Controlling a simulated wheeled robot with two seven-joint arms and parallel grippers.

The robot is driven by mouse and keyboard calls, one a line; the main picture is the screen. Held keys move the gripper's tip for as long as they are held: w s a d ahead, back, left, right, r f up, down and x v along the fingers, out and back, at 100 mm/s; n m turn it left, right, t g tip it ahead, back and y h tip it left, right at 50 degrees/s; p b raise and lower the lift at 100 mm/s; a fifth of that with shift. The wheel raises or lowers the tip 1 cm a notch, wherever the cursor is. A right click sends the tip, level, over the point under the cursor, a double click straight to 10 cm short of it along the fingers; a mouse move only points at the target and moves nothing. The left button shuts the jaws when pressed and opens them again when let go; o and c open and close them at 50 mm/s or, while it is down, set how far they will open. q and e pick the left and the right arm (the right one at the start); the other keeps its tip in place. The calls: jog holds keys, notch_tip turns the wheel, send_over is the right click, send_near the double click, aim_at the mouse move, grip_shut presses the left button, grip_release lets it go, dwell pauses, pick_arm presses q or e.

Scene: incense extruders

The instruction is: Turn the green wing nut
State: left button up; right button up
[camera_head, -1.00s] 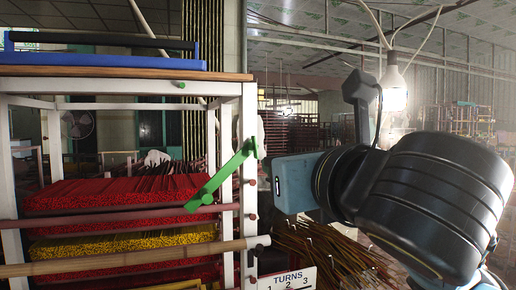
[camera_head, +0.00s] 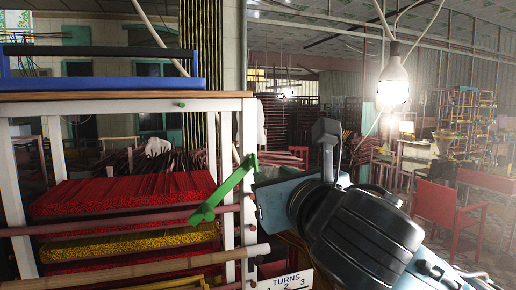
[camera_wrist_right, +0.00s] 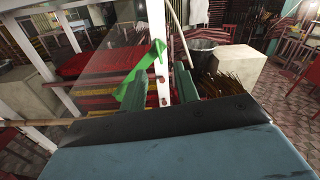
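The green wing nut (camera_head: 225,193) is a long bright green bar, slanting from lower left to upper right beside the white front post of the rack. In the right wrist view the wing nut (camera_wrist_right: 140,75) lies close to the left finger, in front of the post. My right gripper (camera_head: 262,187) is just right of the wing nut's upper end in the head view. In the wrist view its two dark green fingers stand apart, so the gripper (camera_wrist_right: 160,80) is open. I cannot tell whether a finger touches the nut. My left gripper is not in view.
The white rack post (camera_head: 248,130) stands behind the nut. A bamboo pole (camera_head: 130,267) crosses below it, and a "TURNS" sign (camera_head: 287,280) sits at the lower right. Red and yellow incense bundles (camera_head: 120,195) fill the shelves. A red chair (camera_head: 440,210) stands at right.

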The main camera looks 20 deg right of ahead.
aim_at(257, 165)
jog(key=w+p, duration=0.3)
jog(key=w, duration=0.5)
jog(key=shift+w+a, duration=0.15)
grip_shut()
